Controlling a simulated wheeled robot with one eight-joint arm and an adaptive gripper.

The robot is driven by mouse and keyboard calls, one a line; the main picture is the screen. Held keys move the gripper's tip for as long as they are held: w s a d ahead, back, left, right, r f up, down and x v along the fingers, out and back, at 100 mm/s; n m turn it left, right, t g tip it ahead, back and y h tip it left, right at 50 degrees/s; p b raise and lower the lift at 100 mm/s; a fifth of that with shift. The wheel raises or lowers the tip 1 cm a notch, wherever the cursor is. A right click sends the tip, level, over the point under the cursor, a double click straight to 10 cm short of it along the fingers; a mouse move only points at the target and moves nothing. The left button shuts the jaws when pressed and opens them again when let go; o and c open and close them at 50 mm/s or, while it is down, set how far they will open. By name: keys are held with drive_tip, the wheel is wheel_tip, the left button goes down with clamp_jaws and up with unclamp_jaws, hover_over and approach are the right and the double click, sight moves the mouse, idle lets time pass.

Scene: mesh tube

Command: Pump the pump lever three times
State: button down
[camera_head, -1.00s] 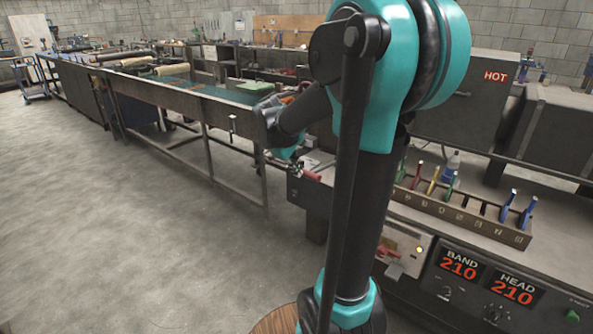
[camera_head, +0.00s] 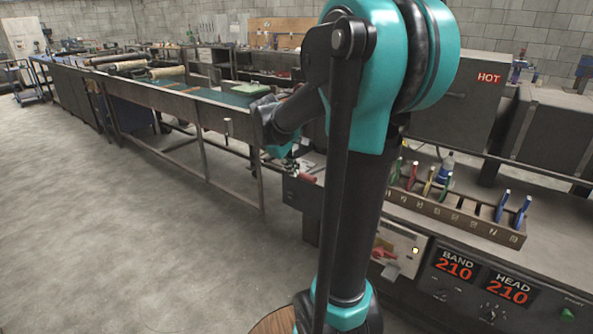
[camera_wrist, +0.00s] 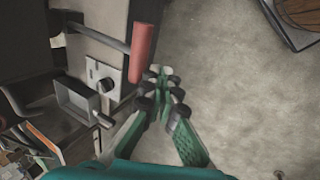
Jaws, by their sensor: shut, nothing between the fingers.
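The pump lever, a grey rod with a red grip (camera_wrist: 141,52), sticks out from a dark machine at the upper left of the wrist view. In the head view, its red grip (camera_head: 307,178) shows small, beside my gripper. My gripper (camera_wrist: 163,75) has green fingers with dark pads, drawn together with nothing between them. It is just right of and below the red grip in the wrist view, and I cannot tell if they touch. In the head view my gripper (camera_head: 294,172) is small and partly hidden.
A panel with a knob (camera_wrist: 106,85) sits below the lever. A tool rack (camera_head: 450,213) with coloured-handled tools stands on the right bench, above the BAND and HEAD displays (camera_head: 480,275). A long bench (camera_head: 185,95) runs along the back left. The concrete floor (camera_head: 120,230) at left is open.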

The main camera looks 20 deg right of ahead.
drive_tip(key=w+d+r+g+y, duration=0.2)
drive_tip(key=w+d+r+y, duration=0.1)
drive_tip(key=r, duration=0.9)
drive_tip(key=shift+w+d+r+g+y, duration=0.2)
drive_tip(key=shift+d+r+g+y, duration=0.3)
drive_tip(key=shift+d, duration=0.65)
drive_tip(key=shift+f, duration=0.25)
wheel_tip(320, 180, down, 14)
drive_tip(key=shift+r, duration=0.1)
